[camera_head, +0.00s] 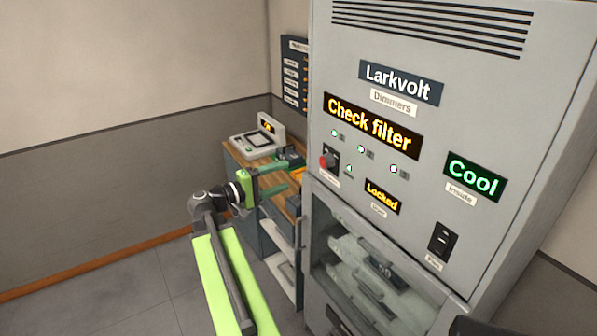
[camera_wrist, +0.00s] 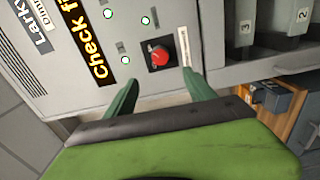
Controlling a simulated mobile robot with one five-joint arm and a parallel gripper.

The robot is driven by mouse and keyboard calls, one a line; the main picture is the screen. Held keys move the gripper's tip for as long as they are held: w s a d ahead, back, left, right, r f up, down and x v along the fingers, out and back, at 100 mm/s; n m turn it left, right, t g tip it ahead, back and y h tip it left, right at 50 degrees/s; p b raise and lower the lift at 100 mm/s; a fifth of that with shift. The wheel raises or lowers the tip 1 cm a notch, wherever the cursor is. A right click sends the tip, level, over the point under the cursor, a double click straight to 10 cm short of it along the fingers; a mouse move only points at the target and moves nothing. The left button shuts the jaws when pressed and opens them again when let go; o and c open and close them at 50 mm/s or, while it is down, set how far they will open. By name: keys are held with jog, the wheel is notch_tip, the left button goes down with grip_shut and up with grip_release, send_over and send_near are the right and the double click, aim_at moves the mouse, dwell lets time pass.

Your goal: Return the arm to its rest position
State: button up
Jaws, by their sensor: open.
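A red knob (camera_wrist: 158,55) on the cabinet face lies just beyond the fingertips in that view. The red knob (camera_head: 327,161) also shows in the head view, to the right of the gripper. I see no contact between the fingers and the knob.
The cabinet's displays read "Check filter" (camera_head: 372,123), "Locked" (camera_head: 382,197) and "Cool" (camera_head: 474,177). A glass-fronted compartment (camera_head: 375,270) is below. A wooden-topped desk (camera_head: 235,155) with a console (camera_head: 257,140) stands behind the gripper. Open floor (camera_head: 110,300) lies to the left.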

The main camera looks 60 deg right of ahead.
jog(key=shift+v, duration=0.95)
jog(key=w+a+f+n+t+y+b, duration=0.1)
jog(key=w+a+f+n+t+b, duration=0.2)
jog(key=w+a+f, duration=0.65)
jog(key=w+a+f+n+t+y+b, duration=0.15)
jog(key=w+a+f+t, duration=0.4)
jog(key=w+a, duration=0.55)
jog(key=a+f+y, duration=0.4)
jog(key=a+f, duration=0.1)
jog(key=a, duration=0.6)
jog(key=a+f+n+t+y+b, duration=0.1)
jog(key=a+f+y, duration=0.3)
jog(key=a, duration=0.7)
jog(key=w+a+f+n+y+b, duration=0.1)
jog(key=a+f+y, duration=0.3)
jog(key=a, duration=0.7)
notch_tip(320, 180, down, 2)
jog(key=shift+f, duration=0.15)
jog(key=shift+w+y, duration=0.15)
jog(key=shift+y, duration=0.1)
